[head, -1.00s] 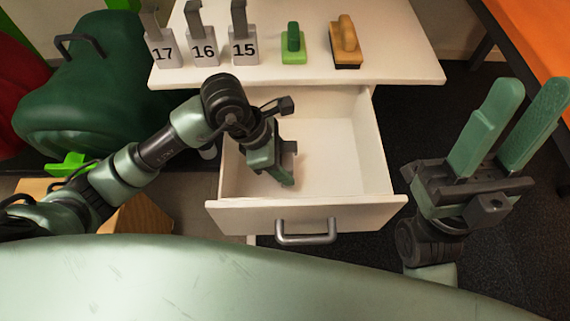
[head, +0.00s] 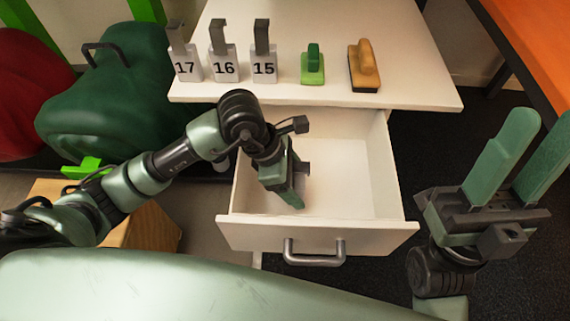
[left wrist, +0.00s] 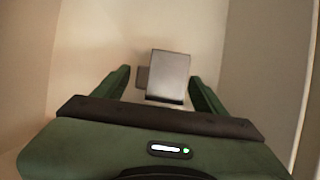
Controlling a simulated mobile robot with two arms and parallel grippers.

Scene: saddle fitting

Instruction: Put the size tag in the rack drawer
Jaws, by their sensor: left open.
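The rack drawer (head: 350,236) is pulled open below the white top. My left gripper (head: 297,197) reaches down inside it, toward the left, with its jaws open. In the left wrist view a grey block-like piece (left wrist: 168,78), which looks like a size tag, is in the drawer between and beyond the open fingers (left wrist: 160,92); a smaller darker part shows beside it. No number shows on it, and I cannot tell whether a finger touches it. My right gripper (head: 541,130) is open and empty, pointing up at the right.
Tags 17 (head: 186,68), 16 (head: 224,68) and 15 (head: 264,68) stand on the white top (head: 420,85). A green-handled block (head: 313,68) and a wooden brush (head: 364,68) are beside them. A green saddle form (head: 100,115) is at the left, an orange surface (head: 535,35) at the right.

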